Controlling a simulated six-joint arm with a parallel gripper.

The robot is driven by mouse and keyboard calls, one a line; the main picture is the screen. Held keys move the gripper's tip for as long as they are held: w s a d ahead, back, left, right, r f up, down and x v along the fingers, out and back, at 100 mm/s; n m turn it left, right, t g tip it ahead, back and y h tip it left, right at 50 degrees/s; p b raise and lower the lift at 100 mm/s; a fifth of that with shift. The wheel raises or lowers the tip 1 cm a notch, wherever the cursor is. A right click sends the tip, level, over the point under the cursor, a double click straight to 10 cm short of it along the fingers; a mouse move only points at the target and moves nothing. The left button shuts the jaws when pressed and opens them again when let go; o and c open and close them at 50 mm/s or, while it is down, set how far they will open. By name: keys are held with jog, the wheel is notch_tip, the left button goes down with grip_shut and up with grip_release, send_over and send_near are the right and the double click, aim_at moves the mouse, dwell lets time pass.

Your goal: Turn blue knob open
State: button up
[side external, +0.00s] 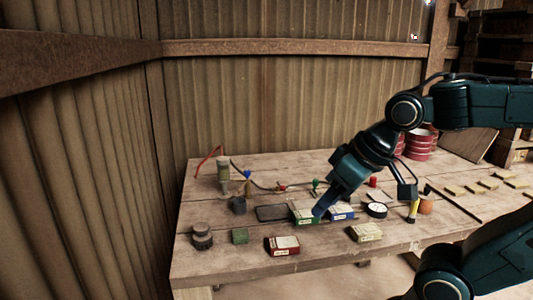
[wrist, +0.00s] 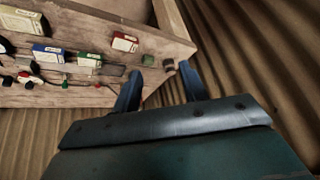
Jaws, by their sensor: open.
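The blue knob (side external: 247,174) shows in the side view at the back left of the table, next to a pale upright cylinder. My gripper (side external: 319,212) points down and left over the middle of the table, to the right of and nearer than the blue knob, apart from it. In the wrist view, the two blue fingers of my gripper (wrist: 162,84) are spread with nothing between them. I cannot make out the blue knob in the wrist view; the left finger covers part of the table edge there.
A green knob (side external: 315,184) and a red knob (side external: 282,188) stand along the back. A green box (side external: 303,211), a blue box (side external: 342,212) and a red box (side external: 283,246) lie near my gripper. Corrugated walls close the back and left.

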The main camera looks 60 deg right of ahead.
jog(key=w+d+f+m+t+y, duration=0.25)
jog(key=w+m, duration=0.45)
jog(key=w, duration=0.6)
jog(key=w+d+f+m+t+y, duration=0.25)
jog(key=w+m, duration=0.35)
jog(key=w, duration=0.7)
jog(key=m+t+h, duration=0.5)
jog(key=m+t, duration=0.2)
jog(key=m, duration=1.5)
send_near(247, 171)
jog(key=s, duration=0.1)
jog(key=s+f, duration=0.1)
jog(key=s, duration=0.1)
jog(key=shift+s+d, duration=0.15)
jog(key=shift+s, duration=0.1)
jog(key=shift+w, duration=0.1)
jog(key=shift+w, duration=6.8)
